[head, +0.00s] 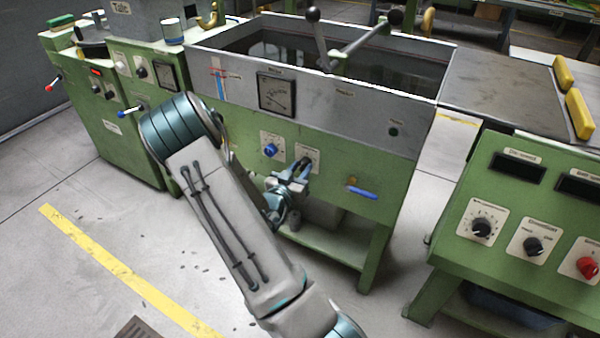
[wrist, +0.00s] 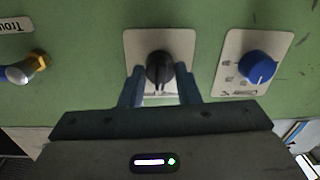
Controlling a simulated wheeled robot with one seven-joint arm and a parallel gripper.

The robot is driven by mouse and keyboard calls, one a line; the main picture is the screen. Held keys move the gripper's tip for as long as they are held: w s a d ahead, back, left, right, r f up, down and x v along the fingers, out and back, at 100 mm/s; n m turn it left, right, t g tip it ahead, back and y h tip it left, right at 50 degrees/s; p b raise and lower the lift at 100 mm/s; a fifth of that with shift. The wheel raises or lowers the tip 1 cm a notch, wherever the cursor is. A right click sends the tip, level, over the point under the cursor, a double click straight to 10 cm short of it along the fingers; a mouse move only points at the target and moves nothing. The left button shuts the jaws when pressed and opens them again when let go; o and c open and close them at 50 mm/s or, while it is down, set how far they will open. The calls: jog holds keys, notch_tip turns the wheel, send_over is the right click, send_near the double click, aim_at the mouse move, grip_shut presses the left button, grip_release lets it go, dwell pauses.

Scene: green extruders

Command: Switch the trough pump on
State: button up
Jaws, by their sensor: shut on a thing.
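A black rotary knob (wrist: 160,66) sits on a pale square plate on the green front of the trough (head: 320,110). In the wrist view the knob's grip bar stands roughly upright in the picture. My gripper (head: 297,169) is at this plate, with one finger on each side of the knob, and is shut on it. The fingers also show in the wrist view (wrist: 160,82). In the head view the knob is mostly hidden by the fingers. The plate's markings are too small or covered to read.
A blue knob (head: 270,150) on its own plate is beside the black one and also shows in the wrist view (wrist: 258,68). A blue-handled valve (head: 362,192) sticks out on the other side. A gauge (head: 276,95) is above. A control desk (head: 520,230) stands at right.

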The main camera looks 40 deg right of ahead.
jog(key=m+b, duration=0.3)
jog(key=b, duration=0.1)
jog(key=f+m+b, duration=0.1)
jog(key=m+b, duration=0.2)
jog(key=b, duration=0.1)
jog(key=m+b, duration=0.3)
jog(key=b, duration=0.1)
jog(key=shift+r, duration=0.1)
jog(key=shift+r+m+b, duration=0.15)
jog(key=shift+m+b, duration=0.85)
jog(key=shift+b, duration=0.25)
jog(key=shift+r, duration=0.1)
jog(key=o, duration=1)
jog(key=p+v, duration=0.1)
jog(key=v, duration=0.6)
jog(key=p+v, duration=0.2)
jog(key=v, duration=0.5)
jog(key=shift+w+f, duration=0.2)
